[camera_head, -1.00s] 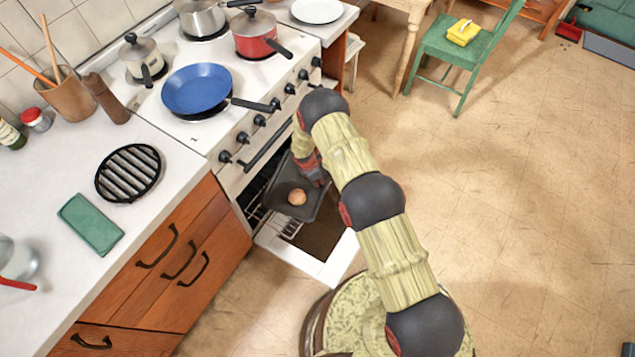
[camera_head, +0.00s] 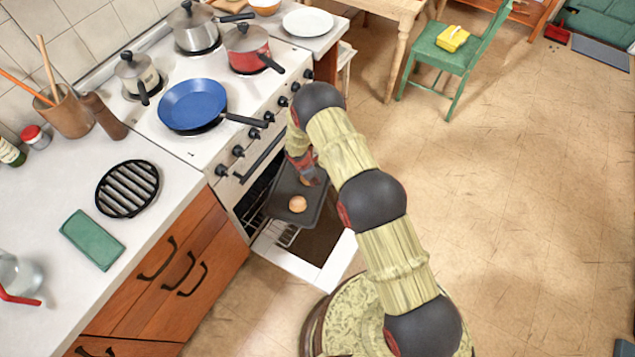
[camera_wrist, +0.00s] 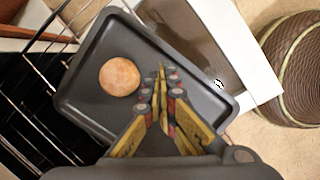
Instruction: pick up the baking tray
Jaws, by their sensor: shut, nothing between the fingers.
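The baking tray (camera_head: 285,185) is dark grey and rectangular with a raised rim. It is partly out of the oven, above the open oven door (camera_head: 335,265). A round golden bun (camera_head: 298,204) lies on it. In the wrist view, the tray (camera_wrist: 118,50) fills the middle, with the bun (camera_wrist: 119,77) left of my fingers. My gripper (camera_wrist: 161,72) is shut and empty, its fingertips over the tray's inside. I cannot tell whether they touch it. In the head view my gripper (camera_head: 311,180) is at the tray's right, far side, partly hidden by my arm.
The oven rack (camera_wrist: 40,75) is left of the tray. The stove knobs (camera_head: 253,134) stick out above the oven opening. A blue pan (camera_head: 192,104), a red pot (camera_head: 246,50) and other pots stand on the stove. Floor (camera_head: 520,210) to the right is clear.

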